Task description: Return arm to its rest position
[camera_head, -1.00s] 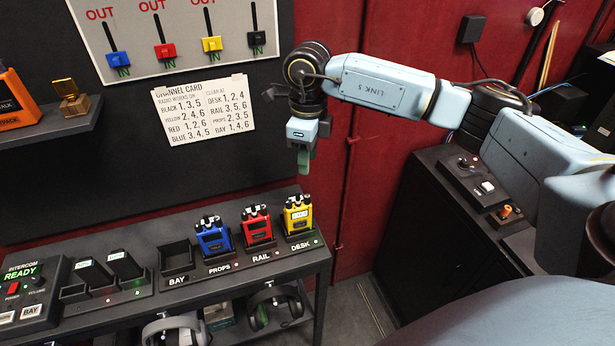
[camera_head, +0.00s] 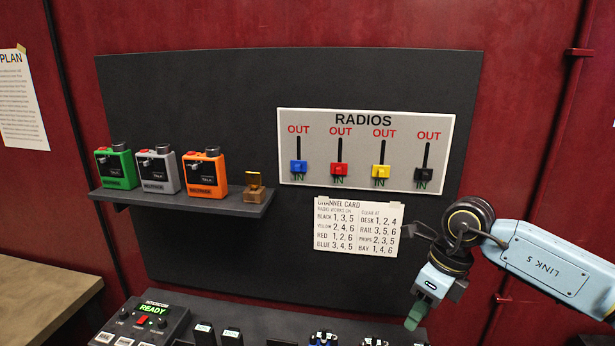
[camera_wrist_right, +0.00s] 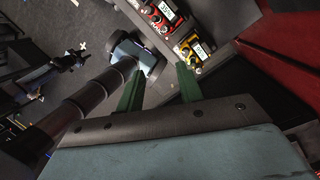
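My right arm comes in from the right in the head view. Its gripper (camera_head: 417,315) hangs down, green fingers lowest, in front of the wall board's lower right. The right wrist view shows the two green fingers (camera_wrist_right: 160,74) apart with nothing held between them. Beyond the fingertips there are a red radio (camera_wrist_right: 160,14) and a yellow radio (camera_wrist_right: 196,48). My left gripper is in neither current view.
The radios panel (camera_head: 360,118) has several sliders, all down at IN. The channel card (camera_head: 358,228) hangs below it. Green, grey and orange handsets stand on the shelf (camera_head: 150,198) at left. The intercom box (camera_head: 150,318) reads READY. A wooden table (camera_head: 40,295) is at lower left.

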